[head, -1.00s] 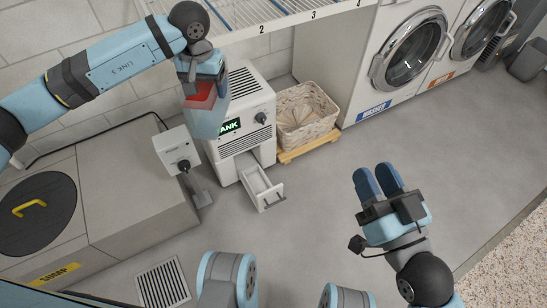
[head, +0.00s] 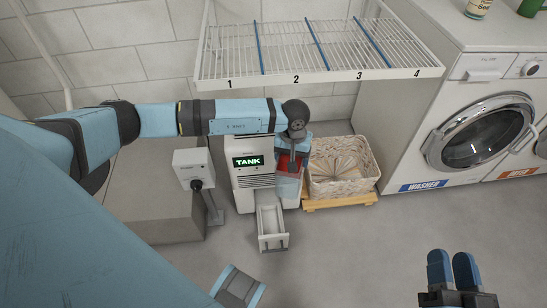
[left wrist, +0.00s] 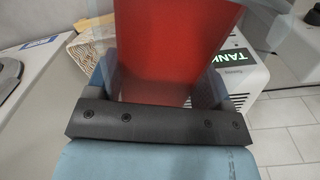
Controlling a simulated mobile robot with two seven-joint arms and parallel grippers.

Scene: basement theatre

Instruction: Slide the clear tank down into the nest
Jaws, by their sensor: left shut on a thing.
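The clear tank (head: 288,188) with a red part inside hangs below my left gripper (head: 290,150). The gripper is shut on it; in the left wrist view the red part (left wrist: 180,45) shows between the fingers. In the head view the tank overlaps the right side of the white machine (head: 245,182) with the lit "TANK" sign. I cannot tell how far it is from the machine. A narrow drawer (head: 272,241) stands open at the machine's base, empty; it may be the nest.
A wicker basket (head: 365,182) on a wooden stand (head: 340,202) is just right of the tank. A wire shelf (head: 320,74) is above. A grey box on a post (head: 193,168) stands left of the machine, a washer (head: 440,170) at right. The floor in front is clear.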

